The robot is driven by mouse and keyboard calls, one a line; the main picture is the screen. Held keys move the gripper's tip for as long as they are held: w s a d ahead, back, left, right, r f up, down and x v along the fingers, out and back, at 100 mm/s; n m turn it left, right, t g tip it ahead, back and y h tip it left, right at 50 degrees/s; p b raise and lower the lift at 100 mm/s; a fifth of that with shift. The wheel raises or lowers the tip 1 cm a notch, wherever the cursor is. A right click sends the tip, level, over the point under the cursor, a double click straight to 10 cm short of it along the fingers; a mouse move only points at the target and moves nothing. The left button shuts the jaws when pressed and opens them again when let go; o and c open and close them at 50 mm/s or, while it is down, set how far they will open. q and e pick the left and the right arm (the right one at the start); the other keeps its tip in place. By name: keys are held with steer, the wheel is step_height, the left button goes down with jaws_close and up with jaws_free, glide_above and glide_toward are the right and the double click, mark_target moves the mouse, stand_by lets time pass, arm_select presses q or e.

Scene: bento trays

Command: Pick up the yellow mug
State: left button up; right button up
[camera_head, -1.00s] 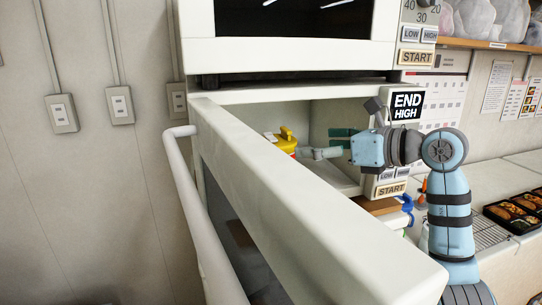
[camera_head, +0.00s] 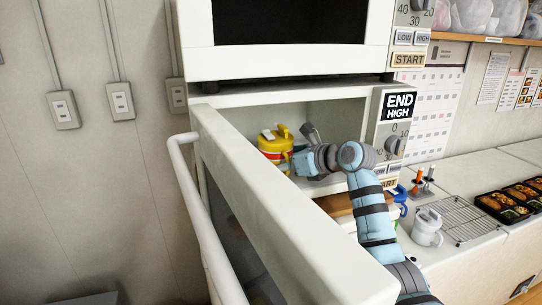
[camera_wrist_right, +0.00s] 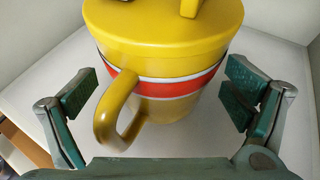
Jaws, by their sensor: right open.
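The yellow mug (camera_head: 275,145) stands upright inside the open lower microwave. It has a yellow lid and a red band edged in white. In the right wrist view the mug (camera_wrist_right: 165,50) fills the upper middle, its handle toward the camera and a little left. My right gripper (camera_wrist_right: 160,95) is open, one finger on each side of the mug, with gaps visible between fingers and mug. In the head view my right gripper (camera_head: 296,161) reaches into the microwave from the right, close to the mug, its fingers partly hidden. My left gripper is not in view.
The open microwave door (camera_head: 290,215) stands in front and hides part of the cavity. The control panel (camera_head: 392,130) is right of the opening.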

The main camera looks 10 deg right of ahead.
steer(key=shift+s+d, duration=0.1)
steer(key=shift+c, duration=0.5)
steer(key=shift+f, duration=0.1)
steer(key=c, duration=1.6)
steer(key=shift+c, duration=0.4)
steer(key=shift+r, duration=0.2)
